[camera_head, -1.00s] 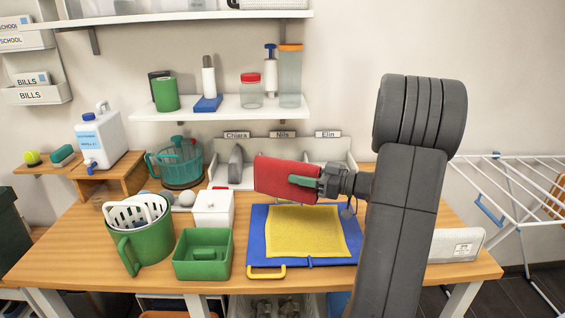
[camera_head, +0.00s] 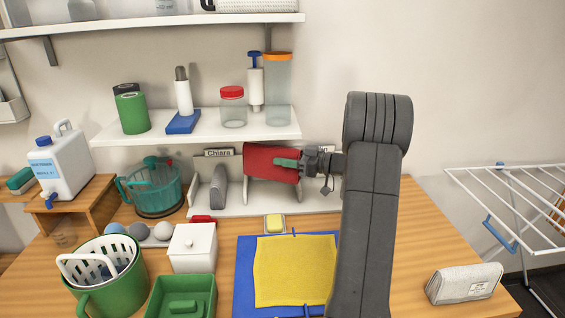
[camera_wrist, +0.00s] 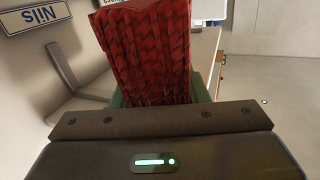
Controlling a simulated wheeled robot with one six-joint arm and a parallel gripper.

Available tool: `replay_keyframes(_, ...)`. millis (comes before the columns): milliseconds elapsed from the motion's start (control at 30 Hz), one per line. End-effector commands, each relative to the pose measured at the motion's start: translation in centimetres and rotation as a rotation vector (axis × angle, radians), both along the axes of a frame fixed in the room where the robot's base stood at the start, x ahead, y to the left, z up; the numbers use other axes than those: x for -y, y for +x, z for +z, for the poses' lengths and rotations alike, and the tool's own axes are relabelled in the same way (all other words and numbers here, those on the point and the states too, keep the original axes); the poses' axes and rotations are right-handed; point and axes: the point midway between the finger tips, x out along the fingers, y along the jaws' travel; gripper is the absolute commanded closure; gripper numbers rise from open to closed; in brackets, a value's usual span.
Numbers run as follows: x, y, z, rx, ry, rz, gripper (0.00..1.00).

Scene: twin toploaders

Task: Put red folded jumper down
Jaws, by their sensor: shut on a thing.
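The red folded jumper (camera_head: 262,160) is held up in front of the white divided rack (camera_head: 265,211) at the back of the table. My gripper (camera_head: 290,163) is shut on its right side; the green finger pads press against it. In the wrist view the red knitted jumper (camera_wrist: 148,50) fills the upper middle, with the Nils label (camera_wrist: 38,15) at its left. The Chiara label (camera_head: 219,152) shows left of the jumper, above a compartment holding a grey folded item (camera_head: 219,185). The jumper hides the Nils label in the head view. Whether it touches the rack is unclear.
A yellow cloth (camera_head: 295,270) lies on a blue board (camera_head: 245,280) in front. A white lidded box (camera_head: 193,248), green tub (camera_head: 182,298) and green bucket (camera_head: 118,278) stand left. A shelf (camera_head: 195,128) hangs above. The table right of my arm is mostly clear.

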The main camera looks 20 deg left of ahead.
Motion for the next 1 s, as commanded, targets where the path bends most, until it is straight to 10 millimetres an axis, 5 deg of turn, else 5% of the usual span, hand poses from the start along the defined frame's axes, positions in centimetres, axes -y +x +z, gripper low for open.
replay_keyframes(433,-4.2,8.5,0.2,0.003,0.000,0.001,0.97)
replay_keyframes(1000,-4.1,8.4,-6.4,-0.001,0.001,0.000,0.97)
